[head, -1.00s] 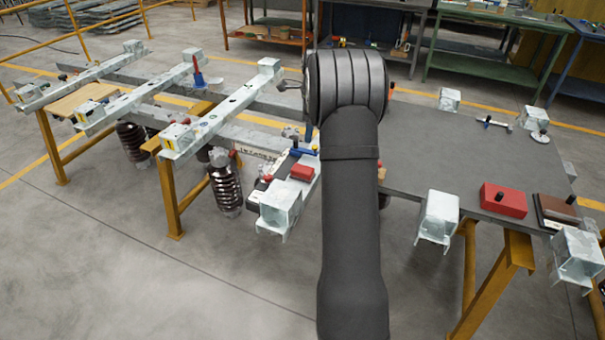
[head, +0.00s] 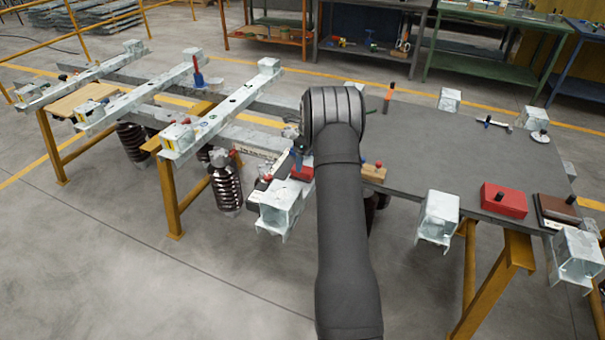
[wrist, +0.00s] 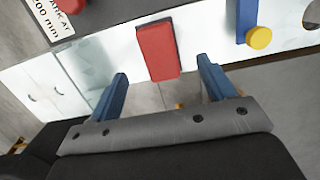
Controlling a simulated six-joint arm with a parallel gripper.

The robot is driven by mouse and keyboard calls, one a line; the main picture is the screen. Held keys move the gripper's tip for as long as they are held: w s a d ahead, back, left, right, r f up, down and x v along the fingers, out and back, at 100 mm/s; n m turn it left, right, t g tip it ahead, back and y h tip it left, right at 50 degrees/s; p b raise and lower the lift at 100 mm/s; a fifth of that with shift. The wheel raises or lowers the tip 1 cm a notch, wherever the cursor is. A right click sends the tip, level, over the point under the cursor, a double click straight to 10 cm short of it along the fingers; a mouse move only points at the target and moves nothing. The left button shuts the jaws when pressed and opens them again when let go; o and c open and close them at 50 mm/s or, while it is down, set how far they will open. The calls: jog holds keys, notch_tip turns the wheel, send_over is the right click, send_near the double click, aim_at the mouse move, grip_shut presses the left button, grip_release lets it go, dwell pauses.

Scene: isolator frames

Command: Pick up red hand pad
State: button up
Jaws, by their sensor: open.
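A small red block-shaped pad (head: 302,173) lies on the pale metal beam (head: 283,205) near the middle of the head view. In the wrist view the red pad (wrist: 158,50) lies ahead of my gripper (wrist: 161,67), in line with the gap between its two blue fingers. The fingers are wide apart, with clear space on both sides of the pad, and hold nothing. In the head view my forearm and wrist hide most of the gripper. A larger red box with a black knob (head: 503,200) sits on the dark tabletop at right.
A blue piece with a yellow knob (wrist: 258,38) lies right of the pad in the wrist view. A white printed label (wrist: 50,20) is at upper left. A wooden block (head: 373,173) sits right of my arm. The dark tabletop (head: 440,140) is mostly clear.

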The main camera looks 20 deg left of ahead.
aim_at(303, 169)
jog(key=shift+a+f, duration=0.2)
jog(key=shift+f, duration=1.3)
jog(key=shift+a+f, duration=0.15)
jog(key=shift+f, duration=1.35)
jog(key=c, duration=1.1)
jog(key=shift+o, duration=0.2)
jog(key=shift+r, duration=0.15)
notch_tip(303, 169, up, 4)
jog(key=shift+f, duration=0.1)
jog(key=d+r, duration=0.7)
jog(key=d, duration=0.4)
jog(key=shift+s+d, duration=0.3)
jog(key=shift+d, duration=0.05)
